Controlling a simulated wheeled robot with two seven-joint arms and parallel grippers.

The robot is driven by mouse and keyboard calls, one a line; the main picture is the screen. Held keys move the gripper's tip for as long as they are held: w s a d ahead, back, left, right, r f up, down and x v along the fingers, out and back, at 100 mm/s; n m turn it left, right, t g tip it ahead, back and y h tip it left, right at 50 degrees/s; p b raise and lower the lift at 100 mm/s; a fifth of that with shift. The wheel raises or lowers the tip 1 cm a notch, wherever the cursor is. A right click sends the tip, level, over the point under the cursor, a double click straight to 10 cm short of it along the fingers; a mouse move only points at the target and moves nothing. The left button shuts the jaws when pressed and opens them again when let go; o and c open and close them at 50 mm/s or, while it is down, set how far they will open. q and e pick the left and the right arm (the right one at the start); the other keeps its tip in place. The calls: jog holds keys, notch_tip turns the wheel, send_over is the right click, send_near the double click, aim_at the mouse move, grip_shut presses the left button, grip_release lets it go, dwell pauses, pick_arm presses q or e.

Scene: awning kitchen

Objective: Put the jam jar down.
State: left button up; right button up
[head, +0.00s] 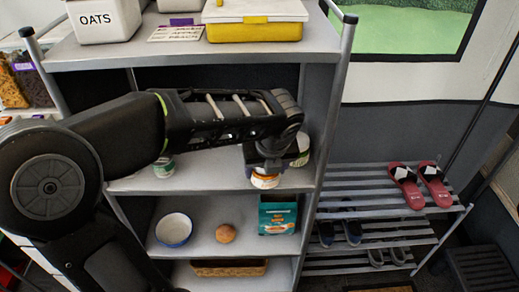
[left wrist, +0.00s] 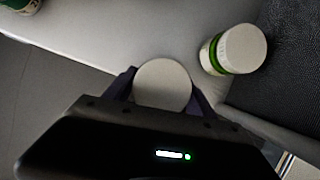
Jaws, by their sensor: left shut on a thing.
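My left gripper (head: 267,170) is shut on the jam jar (head: 265,181), a small jar with an orange-and-white side, at the front of the middle shelf (head: 215,181). In the left wrist view the jar's pale round lid (left wrist: 163,82) sits between the two dark fingers. The gripper hides most of the jar, and I cannot tell whether its base touches the shelf. My right gripper is not in view.
A white-lidded jar with a green band (left wrist: 235,50) stands close beside the held jar. Another jar (head: 163,167) stands further left on that shelf. Below are a bowl (head: 174,230), a round brown item (head: 225,234) and a teal packet (head: 278,216). A shelf post (head: 335,90) rises at right.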

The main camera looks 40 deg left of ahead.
pick_arm(q)
jog(key=shift+w+a, duration=1.2)
jog(key=shift+a, duration=0.1)
jog(key=shift+w+a, duration=0.25)
jog(key=shift+w, duration=0.05)
jog(key=shift+w+a+p, duration=0.45)
jog(key=shift+w+a, duration=0.6)
jog(key=shift+a, duration=0.05)
jog(key=shift+x, duration=0.8)
